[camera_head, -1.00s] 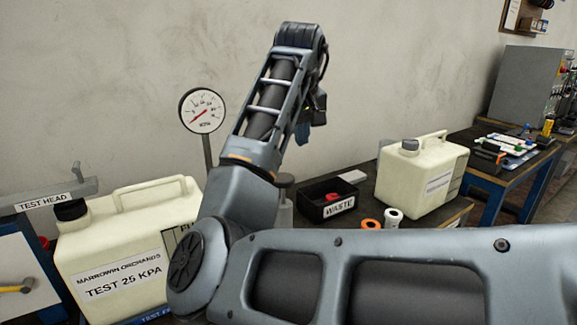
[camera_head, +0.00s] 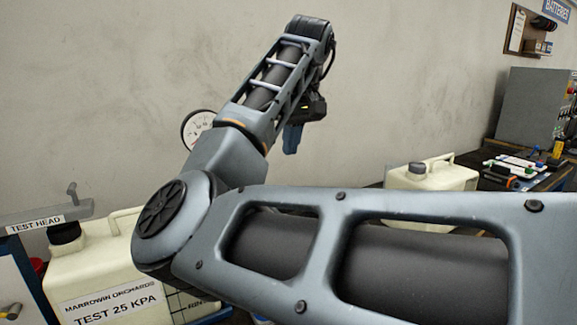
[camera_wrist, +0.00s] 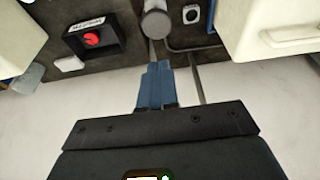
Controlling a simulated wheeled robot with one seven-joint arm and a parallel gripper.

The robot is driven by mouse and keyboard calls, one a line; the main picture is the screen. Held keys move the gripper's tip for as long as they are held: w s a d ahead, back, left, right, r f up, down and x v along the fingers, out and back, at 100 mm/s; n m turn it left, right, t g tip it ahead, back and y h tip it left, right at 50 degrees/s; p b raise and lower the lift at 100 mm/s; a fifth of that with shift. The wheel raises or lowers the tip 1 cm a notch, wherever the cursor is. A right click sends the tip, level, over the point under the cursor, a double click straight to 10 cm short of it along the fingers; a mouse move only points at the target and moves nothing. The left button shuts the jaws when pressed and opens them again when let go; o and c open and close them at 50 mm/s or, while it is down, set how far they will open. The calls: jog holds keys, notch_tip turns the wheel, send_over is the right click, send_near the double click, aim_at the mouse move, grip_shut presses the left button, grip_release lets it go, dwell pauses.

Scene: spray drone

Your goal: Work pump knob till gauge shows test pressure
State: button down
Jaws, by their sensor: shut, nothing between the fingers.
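My gripper (camera_head: 292,139) shows in the head view as blue fingers hanging below the wrist, against the wall. In the wrist view its fingers (camera_wrist: 157,68) are together and empty. The knob is hidden behind my arm in the head view. The round white gauge (camera_head: 197,126) is partly covered by my arm, and its needle cannot be read. The cream tank (camera_head: 95,270) labelled "TEST 25 KPA" stands at lower left.
Another cream tank (camera_head: 430,178) stands at right.

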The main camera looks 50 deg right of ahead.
jog(key=x, duration=1.1)
jog(key=shift+s+a+f+p, duration=0.15)
jog(key=shift+s+f+p, duration=0.2)
jog(key=shift+f, duration=0.8)
jog(key=shift+f, duration=2.9)
jog(key=shift+s+f, duration=0.1)
jog(key=shift+r+p, duration=0.5)
notch_tip(320, 180, up, 4)
jog(key=p, duration=0.3)
jog(key=shift+f, duration=0.1)
jog(key=d+b+v, duration=0.1)
jog(key=v, duration=0.9)
jog(key=shift+a, duration=0.45)
